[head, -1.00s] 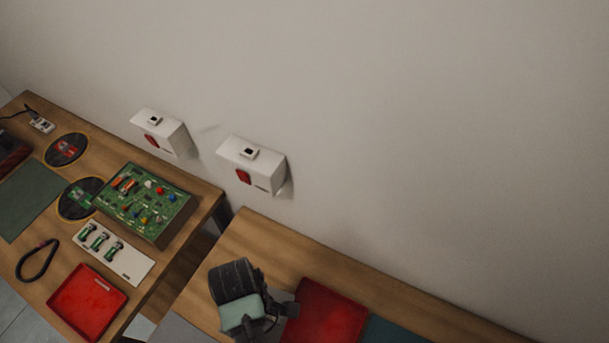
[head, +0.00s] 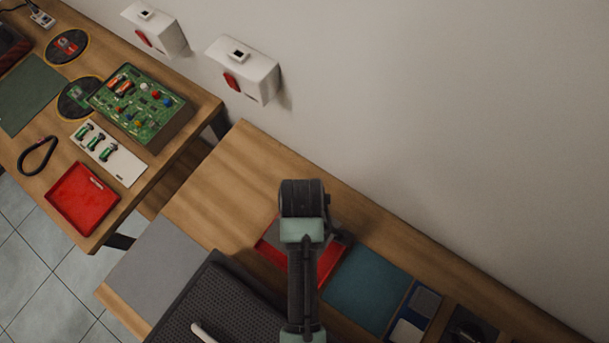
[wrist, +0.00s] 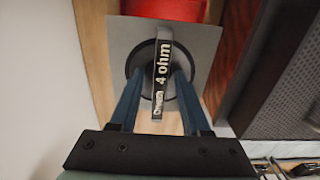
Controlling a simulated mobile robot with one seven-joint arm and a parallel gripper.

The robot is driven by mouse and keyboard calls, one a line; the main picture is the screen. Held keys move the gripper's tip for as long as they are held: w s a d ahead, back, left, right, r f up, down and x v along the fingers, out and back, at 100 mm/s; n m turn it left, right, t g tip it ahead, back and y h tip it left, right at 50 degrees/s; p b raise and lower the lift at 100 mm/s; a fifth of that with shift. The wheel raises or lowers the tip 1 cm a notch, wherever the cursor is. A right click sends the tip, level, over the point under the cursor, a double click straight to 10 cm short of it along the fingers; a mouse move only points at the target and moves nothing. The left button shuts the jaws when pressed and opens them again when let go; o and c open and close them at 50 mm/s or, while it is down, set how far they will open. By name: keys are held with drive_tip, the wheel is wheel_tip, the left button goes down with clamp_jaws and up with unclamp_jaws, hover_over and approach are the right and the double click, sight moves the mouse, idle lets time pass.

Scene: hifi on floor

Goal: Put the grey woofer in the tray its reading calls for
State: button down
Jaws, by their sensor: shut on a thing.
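My gripper (wrist: 160,85) is shut on the grey woofer (wrist: 197,40), on the upright bar across its middle. The woofer has a square grey plate and a dark round part. In the head view my arm hides most of the woofer and the fingertips. A red tray (head: 270,252) lies on the near bench, partly behind my arm; a red surface also shows beyond the woofer in the wrist view (wrist: 190,8). Another red tray (head: 83,197) lies on the left bench. I cannot tell whether the woofer touches anything below.
A dark perforated box (head: 215,305) stands at the bench front beside a grey mat (head: 155,262). A teal mat (head: 367,290) and a blue holder (head: 412,318) lie right. Wall boxes (head: 243,68) hang above. The left bench holds a green circuit board (head: 140,105). A gap separates the benches.

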wheel_tip(320, 180, down, 4)
drive_tip(key=shift+d+b, duration=0.1)
drive_tip(key=shift+b, duration=1.05)
drive_tip(key=shift+w+f, duration=0.1)
drive_tip(key=shift+f, duration=4.85)
drive_tip(key=shift+f, duration=0.15)
drive_tip(key=shift+c, duration=1.8)
unclamp_jaws()
wheel_tip(320, 180, up, 12)
drive_tip(key=shift+r, duration=0.15)
